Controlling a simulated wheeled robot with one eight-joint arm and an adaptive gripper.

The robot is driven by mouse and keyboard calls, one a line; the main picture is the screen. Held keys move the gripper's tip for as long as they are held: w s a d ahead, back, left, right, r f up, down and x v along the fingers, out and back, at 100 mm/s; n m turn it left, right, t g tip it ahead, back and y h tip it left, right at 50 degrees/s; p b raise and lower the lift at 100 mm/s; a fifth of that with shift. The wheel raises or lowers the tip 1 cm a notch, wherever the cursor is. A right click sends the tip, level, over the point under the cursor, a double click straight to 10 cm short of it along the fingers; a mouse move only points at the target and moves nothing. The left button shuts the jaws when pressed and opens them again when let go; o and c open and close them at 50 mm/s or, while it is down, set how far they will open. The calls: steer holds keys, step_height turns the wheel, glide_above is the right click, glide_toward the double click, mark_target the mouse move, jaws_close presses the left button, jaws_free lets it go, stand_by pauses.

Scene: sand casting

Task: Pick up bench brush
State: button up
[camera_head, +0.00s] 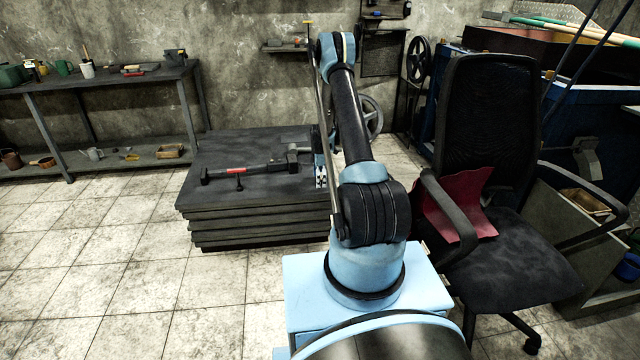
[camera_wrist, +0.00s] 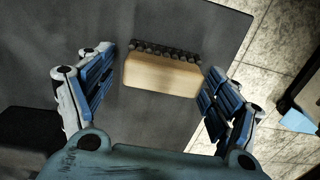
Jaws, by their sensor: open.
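The bench brush (camera_wrist: 162,75) is a pale wooden block with a row of dark bristles along its far edge in the wrist view. It lies on the dark top of a stack of slabs (camera_head: 235,150), near the slab's edge. My gripper (camera_wrist: 160,68) is open, with one blue-and-white finger to the left of the brush and one to the right; I see no contact with it. In the head view my gripper (camera_head: 321,172) is low over the stack's right end, partly behind my arm. The brush cannot be made out there.
A long-handled hammer (camera_head: 245,170) with a red band lies on the stack. A dark block (camera_wrist: 28,138) shows at the wrist view's lower left. An office chair (camera_head: 490,110) stands right of my arm. A workbench (camera_head: 110,82) stands at the back left. Tiled floor (camera_head: 120,270) at left is clear.

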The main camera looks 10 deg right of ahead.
steer(key=c, duration=1.1)
steer(key=shift+r, duration=0.1)
steer(key=shift+c, duration=0.2)
step_height(320, 180, up, 10)
steer(key=shift+f, duration=0.1)
